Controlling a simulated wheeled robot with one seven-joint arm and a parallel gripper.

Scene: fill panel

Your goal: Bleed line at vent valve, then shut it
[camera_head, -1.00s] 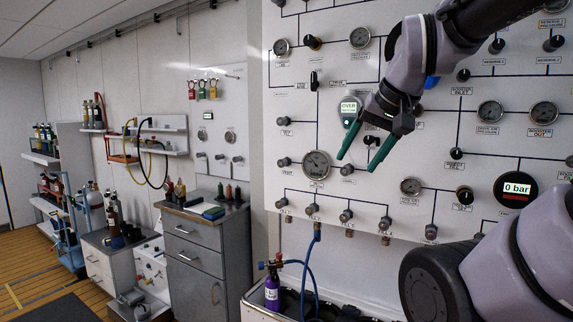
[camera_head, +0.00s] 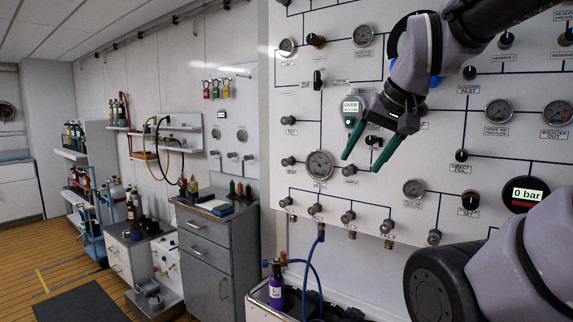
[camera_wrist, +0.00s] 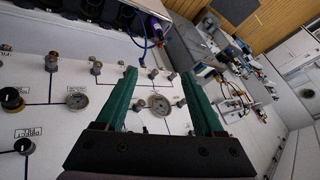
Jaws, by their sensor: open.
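The vent valve is a small grey knob (camera_head: 288,161) labelled VENT on the white wall panel (camera_head: 395,200), left of a round gauge (camera_head: 320,165). My gripper (camera_head: 361,163) is open and empty, its two green fingers pointing down-left in front of the panel. In the head view the fingers appear right of the gauge and the vent knob, apart from the knob. In the wrist view the fingertips (camera_wrist: 159,75) stand wide apart, with the gauge (camera_wrist: 160,104) seen between them. The line joining the valves is drawn in dark blue.
A red-and-black display (camera_head: 523,194) reads 0 bar. A purple bottle (camera_head: 276,292) with a blue hose stands below. A grey cabinet (camera_head: 213,253) stands left; floor beyond is open.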

